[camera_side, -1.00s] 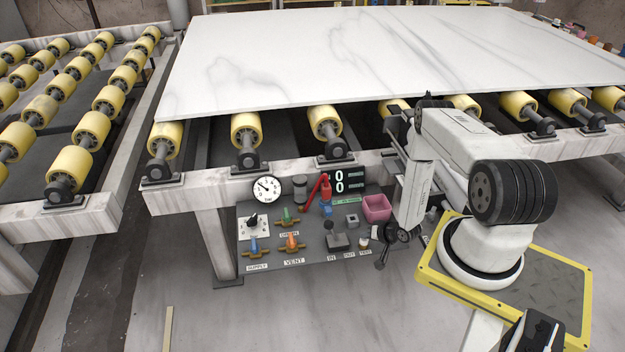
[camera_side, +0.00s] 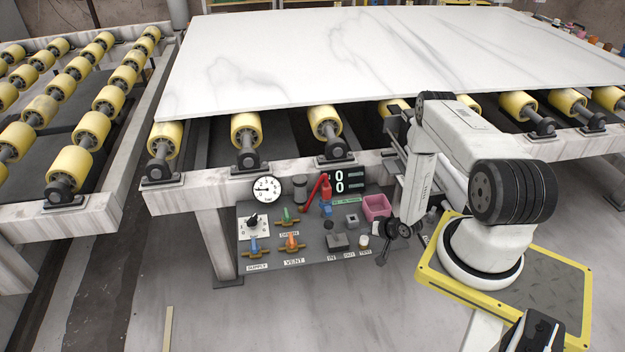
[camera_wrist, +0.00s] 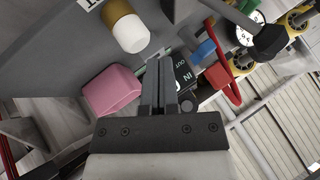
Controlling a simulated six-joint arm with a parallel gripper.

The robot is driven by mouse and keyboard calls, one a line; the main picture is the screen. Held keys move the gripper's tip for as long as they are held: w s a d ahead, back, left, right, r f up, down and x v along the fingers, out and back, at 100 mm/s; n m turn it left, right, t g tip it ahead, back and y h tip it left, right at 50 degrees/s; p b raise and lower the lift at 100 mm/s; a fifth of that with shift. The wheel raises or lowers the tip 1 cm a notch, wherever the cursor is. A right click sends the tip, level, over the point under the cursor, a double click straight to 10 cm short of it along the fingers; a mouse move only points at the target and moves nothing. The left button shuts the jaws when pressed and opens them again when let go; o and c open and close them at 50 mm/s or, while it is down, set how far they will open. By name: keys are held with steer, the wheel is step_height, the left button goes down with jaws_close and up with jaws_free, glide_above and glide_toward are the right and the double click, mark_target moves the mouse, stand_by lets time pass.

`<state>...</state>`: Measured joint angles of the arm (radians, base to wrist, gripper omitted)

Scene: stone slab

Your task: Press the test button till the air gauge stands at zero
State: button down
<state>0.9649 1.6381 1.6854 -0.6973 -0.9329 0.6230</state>
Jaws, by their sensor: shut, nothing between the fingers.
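The test button (camera_side: 363,241) is a pale round cap at the lower right of the grey control panel, above its label. In the wrist view the button (camera_wrist: 127,32) is white with a brown band, to the upper left of my fingertips with a gap in the picture. The air gauge (camera_side: 266,189) is a white dial at the panel's upper left; its needle points left. Part of the dial (camera_wrist: 248,30) shows in the wrist view. My gripper (camera_wrist: 156,64) is shut and empty. In the side view my gripper (camera_side: 382,259) is just right of the button.
Several coloured valves (camera_side: 291,241) are at the panel's left. A marble slab (camera_side: 380,55) lies on yellow rollers above.

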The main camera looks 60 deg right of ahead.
mark_target(366, 239)
steer(key=shift+r, duration=0.15)
steer(key=shift+r, duration=2.35)
steer(key=shift+w+r, duration=0.1)
